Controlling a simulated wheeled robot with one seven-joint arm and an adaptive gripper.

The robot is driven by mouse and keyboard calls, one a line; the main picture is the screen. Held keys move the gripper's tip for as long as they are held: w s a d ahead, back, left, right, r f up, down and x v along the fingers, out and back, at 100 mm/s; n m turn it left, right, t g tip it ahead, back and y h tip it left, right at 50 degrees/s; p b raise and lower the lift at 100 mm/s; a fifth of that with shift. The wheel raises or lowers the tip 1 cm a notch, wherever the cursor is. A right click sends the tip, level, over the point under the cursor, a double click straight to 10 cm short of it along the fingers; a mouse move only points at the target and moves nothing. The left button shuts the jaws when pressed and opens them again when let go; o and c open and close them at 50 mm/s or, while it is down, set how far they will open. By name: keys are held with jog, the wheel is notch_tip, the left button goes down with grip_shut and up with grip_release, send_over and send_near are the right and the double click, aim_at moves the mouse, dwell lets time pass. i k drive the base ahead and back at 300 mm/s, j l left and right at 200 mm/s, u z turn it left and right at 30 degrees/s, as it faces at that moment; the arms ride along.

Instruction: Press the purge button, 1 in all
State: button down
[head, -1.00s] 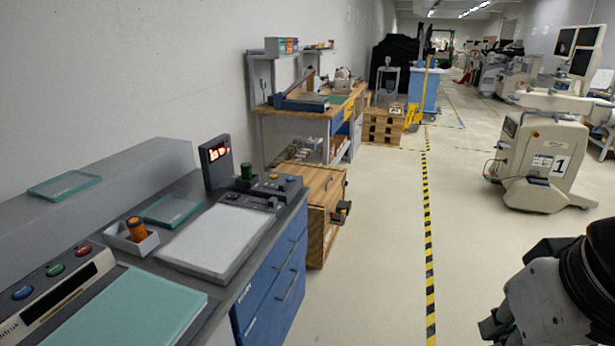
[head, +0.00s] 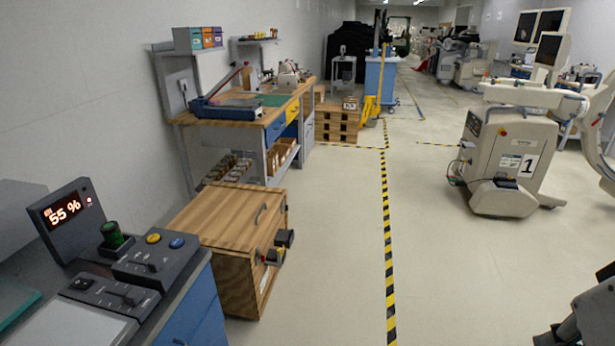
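A control box (head: 147,262) stands at the near left on the end of the counter. It carries a yellow button (head: 153,238) and a blue button (head: 177,243). I cannot read a label that says which button is purge. Behind it a dark display (head: 66,219) glows with "55 %" and has a small red light at its right. A green cylinder (head: 112,234) stands in a dark base beside the box. My gripper (head: 567,333) shows only in part at the lower right corner, far from the buttons and over the floor; its fingers are not clear.
A slider panel (head: 108,292) lies in front of the control box on the counter. A workbench (head: 235,118) follows along the wall. Floor is clear around the striped line (head: 388,240).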

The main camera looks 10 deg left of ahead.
aim_at(176, 242)
jog(key=i+l+u, duration=0.1)
jog(key=i+u, duration=0.15)
jog(key=i, duration=0.3)
jog(key=i+l+u, duration=0.25)
jog(key=i, duration=0.3)
jog(key=i+l+u, duration=0.1)
jog(key=i+u, duration=0.15)
jog(key=u, duration=0.2)
jog(key=i+l+u, duration=0.2)
jog(key=u, duration=0.25)
jog(key=i+l+u, duration=0.2)
jog(key=u, duration=0.3)
jog(key=i+l+u, duration=0.1)
jog(key=l+u, duration=0.35)
jog(key=i+l+u, duration=0.1)
jog(key=l+u, duration=0.55)
jog(key=l, duration=0.2)
